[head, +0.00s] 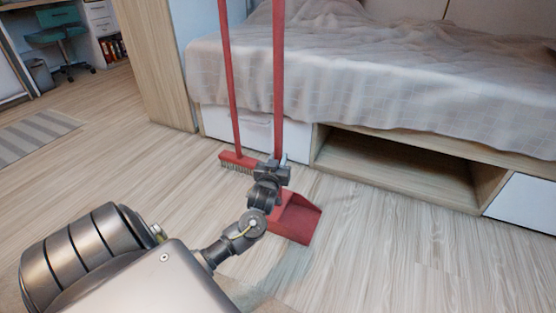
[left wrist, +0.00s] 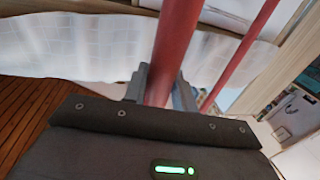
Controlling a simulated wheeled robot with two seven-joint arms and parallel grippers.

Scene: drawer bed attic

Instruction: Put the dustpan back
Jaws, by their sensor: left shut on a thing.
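The red dustpan (head: 295,217) has a long upright red handle. Its pan is at or close to the wood floor in front of the bed; I cannot tell if it touches. My left gripper (head: 280,163) is shut on the lower part of the handle. In the left wrist view the handle (left wrist: 174,45) stands between the two fingers (left wrist: 158,88). A red broom (head: 237,160) with a long red stick stands upright just left of the dustpan, its bristles at the floor. My right gripper is not in view.
The bed (head: 320,80) with a pale blanket is behind, with an open compartment (head: 400,168) and white drawer fronts below. A wooden cabinet side (head: 160,65) stands at the left. A striped rug (head: 35,137) lies far left. The floor at right is clear.

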